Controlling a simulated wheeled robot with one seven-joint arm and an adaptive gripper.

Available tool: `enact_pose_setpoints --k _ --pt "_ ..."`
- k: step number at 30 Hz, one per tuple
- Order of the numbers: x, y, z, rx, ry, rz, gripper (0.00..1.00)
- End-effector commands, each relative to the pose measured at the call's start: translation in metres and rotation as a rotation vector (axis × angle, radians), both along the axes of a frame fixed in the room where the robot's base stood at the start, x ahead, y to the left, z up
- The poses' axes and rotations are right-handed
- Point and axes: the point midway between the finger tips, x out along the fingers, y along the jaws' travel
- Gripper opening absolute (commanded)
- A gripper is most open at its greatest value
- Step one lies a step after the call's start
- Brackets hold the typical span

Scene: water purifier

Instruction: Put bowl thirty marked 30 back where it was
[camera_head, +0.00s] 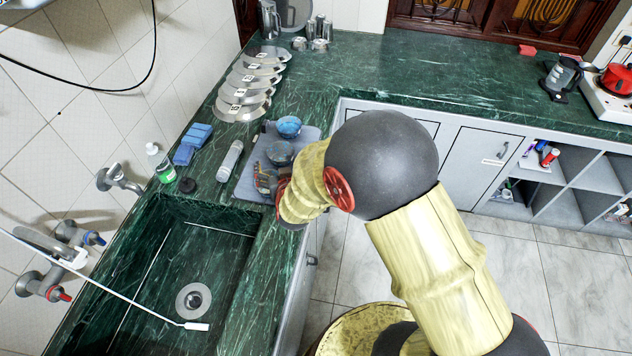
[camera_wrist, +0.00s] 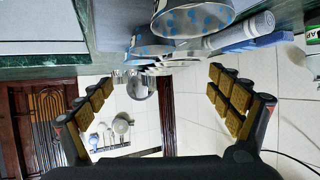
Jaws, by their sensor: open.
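A blue bowl (camera_head: 289,126) stands toward the back of a grey mat on the counter. A greyish see-through bowl (camera_head: 280,153) stands in front of it on the same mat. I cannot read a 30 on either one. In the wrist view a clear bowl with blue dots (camera_wrist: 195,17) is at the top edge, and a second bowl (camera_wrist: 150,46) shows partly behind it. My gripper (camera_head: 266,182) is beside the nearer bowl at the mat's front end, partly hidden by the wrist. In the wrist view my gripper (camera_wrist: 158,82) has its fingers wide apart, with nothing between them.
Several metal discs with number labels (camera_head: 245,88) lie in a row by the wall. The sink (camera_head: 215,245) is in front. The counter behind is mostly clear.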

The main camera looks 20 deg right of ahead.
Motion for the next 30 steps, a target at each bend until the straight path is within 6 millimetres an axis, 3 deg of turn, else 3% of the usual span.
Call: enact_pose_setpoints --k 1,4,8,11,15,19,24,27,30 --pt "0.002 0.003 0.022 0.022 0.009 0.014 0.92" --pt "-0.005 0.011 0.060 0.064 0.066 0.062 0.92" --pt "-0.032 0.017 0.110 0.100 0.153 0.124 0.92" --pt "-0.063 0.017 0.144 0.110 0.220 0.164 0.92" --pt "-0.121 0.010 0.184 0.104 0.322 0.204 0.92" --pt "-0.185 -0.002 0.211 0.082 0.418 0.217 0.92" --pt "-0.267 -0.023 0.228 0.044 0.538 0.201 0.92" --pt "-0.303 -0.032 0.232 0.027 0.588 0.185 0.92" --pt "-0.325 -0.038 0.232 0.018 0.622 0.172 0.92"
